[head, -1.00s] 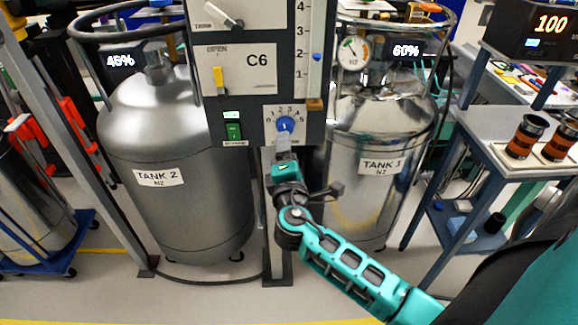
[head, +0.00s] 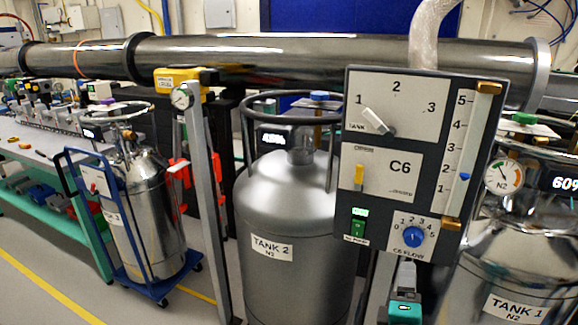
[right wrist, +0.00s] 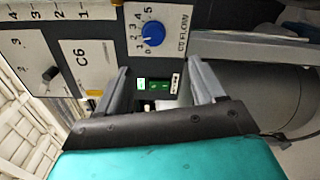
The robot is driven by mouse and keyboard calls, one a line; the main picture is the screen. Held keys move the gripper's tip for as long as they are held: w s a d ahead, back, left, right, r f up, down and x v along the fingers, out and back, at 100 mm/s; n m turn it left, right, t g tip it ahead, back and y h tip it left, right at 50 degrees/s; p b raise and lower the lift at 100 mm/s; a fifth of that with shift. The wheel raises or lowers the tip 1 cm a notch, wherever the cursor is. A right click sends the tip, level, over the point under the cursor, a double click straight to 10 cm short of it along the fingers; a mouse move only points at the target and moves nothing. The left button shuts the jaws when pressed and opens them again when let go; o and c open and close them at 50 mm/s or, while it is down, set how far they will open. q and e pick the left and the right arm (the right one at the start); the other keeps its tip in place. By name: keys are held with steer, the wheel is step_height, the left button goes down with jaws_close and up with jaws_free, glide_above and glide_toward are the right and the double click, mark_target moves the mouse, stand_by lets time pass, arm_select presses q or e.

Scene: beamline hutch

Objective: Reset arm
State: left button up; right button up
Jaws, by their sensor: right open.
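My right gripper (head: 406,272) shows at the bottom of the head view, just below the C6 panel (head: 376,226) and under its blue flow knob (head: 413,237). In the right wrist view its two grey fingers (right wrist: 162,75) stand apart with nothing gripped between them. The blue knob (right wrist: 153,33) is beyond the fingertips there, apart from them. The green switch (right wrist: 153,84) shows between the fingers. My left gripper is not in view.
Tank 2 (head: 287,205) stands left of the panel and Tank 1 (head: 490,275) right of it, both close to my right arm. A grey post (head: 205,200) and a blue cart with Tank 3 (head: 143,225) stand farther left. Open floor shows at the lower left.

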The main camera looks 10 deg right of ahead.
steer(key=s+a+f+m+g+y, duration=0.2)
steer(key=s+a+f+m+y, duration=0.3)
steer(key=s+f+m, duration=0.1)
steer(key=s+a+f+m+g+y, duration=0.2)
steer(key=s+a+f+m+y, duration=0.3)
steer(key=s+f, duration=0.3)
step_height(320, 180, down, 3)
steer(key=shift+s+a+r+m+y, duration=0.15)
steer(key=shift+s+a+m+y, duration=0.2)
steer(key=shift+m+y, duration=0.15)
steer(key=shift+c, duration=0.3)
